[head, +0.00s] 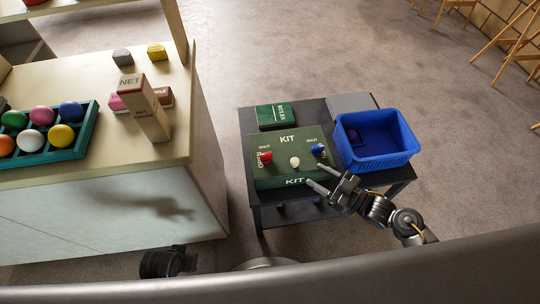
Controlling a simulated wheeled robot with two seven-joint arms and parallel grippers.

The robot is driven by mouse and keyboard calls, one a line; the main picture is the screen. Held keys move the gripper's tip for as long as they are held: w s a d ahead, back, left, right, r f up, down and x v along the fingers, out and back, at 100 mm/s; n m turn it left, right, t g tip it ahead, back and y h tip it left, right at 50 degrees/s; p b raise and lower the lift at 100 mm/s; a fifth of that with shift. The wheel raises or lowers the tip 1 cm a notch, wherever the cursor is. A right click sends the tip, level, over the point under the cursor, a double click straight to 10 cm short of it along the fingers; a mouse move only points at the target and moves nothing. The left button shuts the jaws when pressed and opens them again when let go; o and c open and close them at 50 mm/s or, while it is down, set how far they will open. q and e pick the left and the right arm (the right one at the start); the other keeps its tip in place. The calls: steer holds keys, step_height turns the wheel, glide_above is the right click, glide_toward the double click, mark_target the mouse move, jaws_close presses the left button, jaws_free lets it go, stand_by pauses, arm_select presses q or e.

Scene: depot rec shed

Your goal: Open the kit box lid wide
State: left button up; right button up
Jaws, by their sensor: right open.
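The green kit box (280,143) sits on a small dark table, and its lid looks closed. The lid has a red latch (265,157) at left and a blue latch (318,150) at right, with SHUT and OPEN labels near them. A cream knob (295,162) stands near the lid's front middle. My right gripper (315,176) is open and empty at the box's front right corner, its fingers pointing left towards the box. I cannot tell whether a finger touches the box. My left gripper is not visible; only a dark part of mine shows at the bottom left.
A blue basket (378,140) stands on the dark table (245,122) right of the box. A dark green book-like box (275,116) and a grey block (352,103) lie behind. A counter (60,188) with balls and a NET box (146,108) stands left.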

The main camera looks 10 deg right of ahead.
mark_target(290, 158)
steer(key=x, duration=1.1)
steer(key=shift+w+d, duration=0.1)
steer(key=shift+w, duration=0.05)
jaws_close()
